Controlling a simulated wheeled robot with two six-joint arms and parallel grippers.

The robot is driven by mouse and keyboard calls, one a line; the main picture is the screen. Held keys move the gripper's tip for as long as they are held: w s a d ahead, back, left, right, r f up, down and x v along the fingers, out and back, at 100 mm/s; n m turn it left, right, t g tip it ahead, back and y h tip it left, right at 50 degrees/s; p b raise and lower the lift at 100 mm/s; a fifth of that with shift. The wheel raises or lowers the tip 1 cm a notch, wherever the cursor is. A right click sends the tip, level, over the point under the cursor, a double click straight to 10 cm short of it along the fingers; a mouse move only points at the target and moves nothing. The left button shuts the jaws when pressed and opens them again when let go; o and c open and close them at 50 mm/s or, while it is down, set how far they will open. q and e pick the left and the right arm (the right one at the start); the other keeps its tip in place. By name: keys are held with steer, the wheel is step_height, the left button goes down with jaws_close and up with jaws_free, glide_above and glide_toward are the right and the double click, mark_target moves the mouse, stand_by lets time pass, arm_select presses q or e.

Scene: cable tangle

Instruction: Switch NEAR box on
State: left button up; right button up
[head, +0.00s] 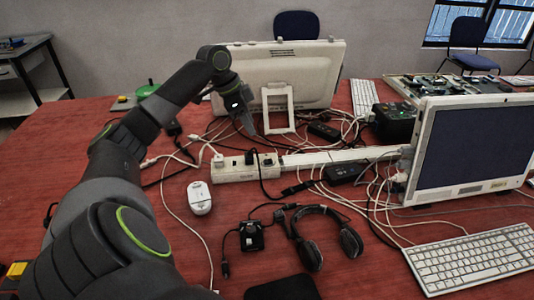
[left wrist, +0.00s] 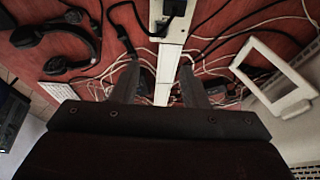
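A dark box with a yellow top (head: 15,270) sits at the lower left edge of the head view, partly cut off; no label can be read, and it may be the near box. A second, smaller box with a yellow part (head: 123,102) sits far left, near the table's back edge. My left gripper (head: 247,126) is over the middle of the table, behind the power strip (head: 232,174). In the left wrist view its two fingers (left wrist: 159,76) are apart with nothing held between them. It is far from the lower left box. My right gripper is not in view.
Tangled cables and black adapters (head: 347,172) cover the middle. A white mouse (head: 200,197), headphones (head: 318,237), keyboard (head: 470,258) and two monitors (head: 470,150) stand around. My left arm crosses the left side, over the table there.

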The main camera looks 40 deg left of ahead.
mark_target(270, 160)
arm_select(q)
steer(key=x, duration=1.2)
steer(key=shift+w+f, duration=0.15)
steer(key=shift+w+d+f, duration=0.1)
steer(key=shift+w+f, duration=0.1)
steer(key=shift+f, duration=0.5)
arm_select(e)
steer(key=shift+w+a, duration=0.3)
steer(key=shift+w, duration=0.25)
